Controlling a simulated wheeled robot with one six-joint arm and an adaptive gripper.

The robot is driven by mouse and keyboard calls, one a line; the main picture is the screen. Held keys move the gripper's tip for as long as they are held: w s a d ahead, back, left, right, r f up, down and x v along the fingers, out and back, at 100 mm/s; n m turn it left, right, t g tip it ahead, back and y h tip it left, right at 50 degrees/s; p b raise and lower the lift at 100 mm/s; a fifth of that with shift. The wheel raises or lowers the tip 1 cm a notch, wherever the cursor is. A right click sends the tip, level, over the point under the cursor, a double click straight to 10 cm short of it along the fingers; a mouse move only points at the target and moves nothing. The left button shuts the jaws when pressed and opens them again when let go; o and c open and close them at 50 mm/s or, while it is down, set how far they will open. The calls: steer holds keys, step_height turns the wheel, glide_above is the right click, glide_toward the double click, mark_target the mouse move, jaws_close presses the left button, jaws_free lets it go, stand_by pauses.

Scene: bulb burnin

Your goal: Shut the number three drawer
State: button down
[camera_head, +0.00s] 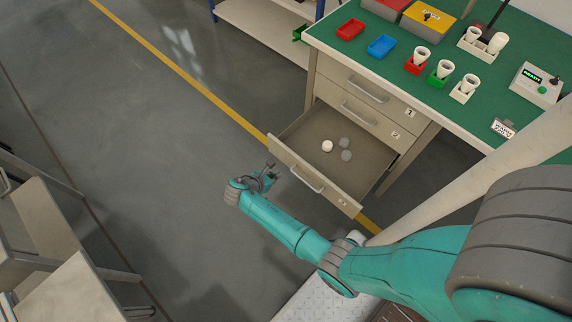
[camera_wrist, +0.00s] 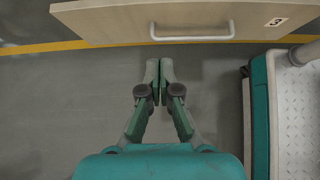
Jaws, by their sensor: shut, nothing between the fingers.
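The number three drawer (camera_head: 316,186) is the lowest of the bench's drawers and is pulled far out in the head view. A white round object and two greyer ones lie inside it. Its front (camera_wrist: 110,22) shows in the wrist view with a bar handle (camera_wrist: 193,38) and a "3" label (camera_wrist: 276,21). My gripper (camera_head: 269,168) is just in front of the drawer's front, near its left end. In the wrist view my gripper (camera_wrist: 159,62) has its fingertips together, empty, pointing at the drawer front near the handle's left end. Whether they touch is not clear.
The green-topped bench (camera_head: 470,123) holds red and blue trays, white cups in coloured holders and a small meter box. Drawers one (camera_head: 365,92) and two (camera_head: 358,118) above are shut. A grey cabinet (camera_head: 45,235) stands at left. Floor between is clear.

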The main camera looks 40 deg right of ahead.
mark_target(299, 162)
steer(key=x, duration=0.4)
steer(key=r+x, duration=0.1)
steer(key=x, duration=0.2)
steer(key=d+x, duration=0.1)
steer(key=x, duration=0.3)
steer(key=shift+d, duration=0.3)
steer(key=shift+d+f, duration=0.1)
steer(key=shift+d, duration=0.65)
